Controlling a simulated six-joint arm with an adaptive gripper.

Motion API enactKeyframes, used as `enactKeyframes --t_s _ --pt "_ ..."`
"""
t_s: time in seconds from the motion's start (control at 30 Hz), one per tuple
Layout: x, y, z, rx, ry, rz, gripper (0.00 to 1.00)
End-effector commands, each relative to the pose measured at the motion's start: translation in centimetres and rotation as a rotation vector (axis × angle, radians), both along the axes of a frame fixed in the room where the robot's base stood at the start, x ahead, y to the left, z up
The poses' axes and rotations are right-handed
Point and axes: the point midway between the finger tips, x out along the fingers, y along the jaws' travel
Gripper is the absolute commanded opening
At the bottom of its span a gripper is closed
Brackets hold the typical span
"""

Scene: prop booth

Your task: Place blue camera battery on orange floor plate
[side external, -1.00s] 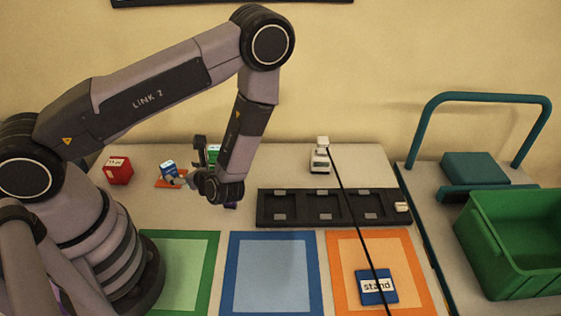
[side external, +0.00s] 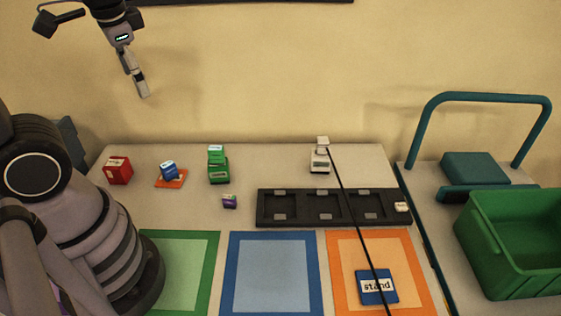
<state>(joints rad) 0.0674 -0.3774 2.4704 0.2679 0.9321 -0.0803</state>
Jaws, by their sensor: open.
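The blue camera battery (side external: 168,171), a small blue block with a pale top, rests on the small orange floor plate (side external: 178,184) at the back left of the table. The orange plate shows around the block's lower edge. My gripper (side external: 143,93) is high up near the back wall, above and to the left of the battery and well clear of it. It is open with nothing in it. The gap between its fingers is hard to see from this side.
A red block (side external: 118,170) stands left of the battery, green blocks (side external: 218,171) and a small purple block (side external: 229,201) to its right. A black tray (side external: 312,221), a white item (side external: 319,164) and a blue "stand" plate (side external: 364,294) lie further right. A dark cable crosses the tray.

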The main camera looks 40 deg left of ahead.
Motion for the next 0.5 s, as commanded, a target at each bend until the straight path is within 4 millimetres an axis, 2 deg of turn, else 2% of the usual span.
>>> enactKeyframes --t_s 0.03,0.2,0.33,0.5 --pt "-0.8 -0.5 1.3 -0.053 -0.087 0.026 0.67" --pt "-2.5 -2.2 4.0 -0.19 -0.284 0.068 0.67" --pt "-3.0 -2.8 4.8 -0.235 -0.348 0.077 0.67" --pt "-3.1 -2.9 4.9 -0.245 -0.359 0.078 0.67"
